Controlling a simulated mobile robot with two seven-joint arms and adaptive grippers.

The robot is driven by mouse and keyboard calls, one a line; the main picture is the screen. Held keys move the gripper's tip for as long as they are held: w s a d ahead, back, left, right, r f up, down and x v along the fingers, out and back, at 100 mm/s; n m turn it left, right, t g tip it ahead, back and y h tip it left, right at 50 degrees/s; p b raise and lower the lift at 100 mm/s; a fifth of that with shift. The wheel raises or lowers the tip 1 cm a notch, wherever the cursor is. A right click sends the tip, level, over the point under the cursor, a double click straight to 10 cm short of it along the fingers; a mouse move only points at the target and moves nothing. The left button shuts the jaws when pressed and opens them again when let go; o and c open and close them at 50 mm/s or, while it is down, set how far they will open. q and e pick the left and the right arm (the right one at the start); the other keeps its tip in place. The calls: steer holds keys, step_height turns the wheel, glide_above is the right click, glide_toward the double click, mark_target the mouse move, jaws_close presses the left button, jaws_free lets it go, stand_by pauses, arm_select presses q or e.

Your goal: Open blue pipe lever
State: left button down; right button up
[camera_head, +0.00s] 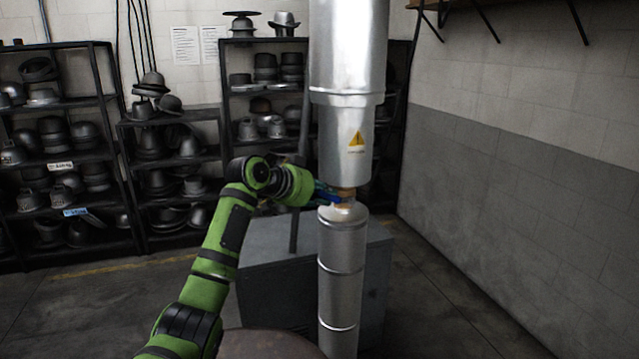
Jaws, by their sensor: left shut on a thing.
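The blue pipe lever (325,190) shows as a small strip of blue at the gap between the upper silver pipe (347,100) and the lower silver pipe (341,270). My left gripper (322,197) is at the lever, beside the pipe's left side, and is shut on it. The fingers are small and dark here, and most of the lever is hidden by them and the wrist. A brass-coloured fitting (343,193) shows just right of the lever. My right gripper is not in view.
A grey metal box (270,285) stands behind the lower pipe. A brown round surface (270,345) lies at the bottom edge. Black shelves (135,185) with hats line the back wall. Open floor (440,300) lies to the right.

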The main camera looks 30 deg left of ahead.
arm_select(q)
steer(key=shift+w+d+r+g+p, duration=0.15)
steer(key=shift+w+r+g+p, duration=0.2)
steer(key=shift+r+p, duration=0.3)
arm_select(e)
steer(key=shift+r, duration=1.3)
arm_select(q)
steer(key=shift+s+f, duration=0.1)
steer(key=shift+f, duration=0.05)
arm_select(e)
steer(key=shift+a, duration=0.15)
arm_select(q)
steer(key=c, duration=1.1)
jaws_free()
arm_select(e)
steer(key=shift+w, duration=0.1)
arm_select(q)
steer(key=v, duration=1.2)
steer(key=shift+d, duration=0.25)
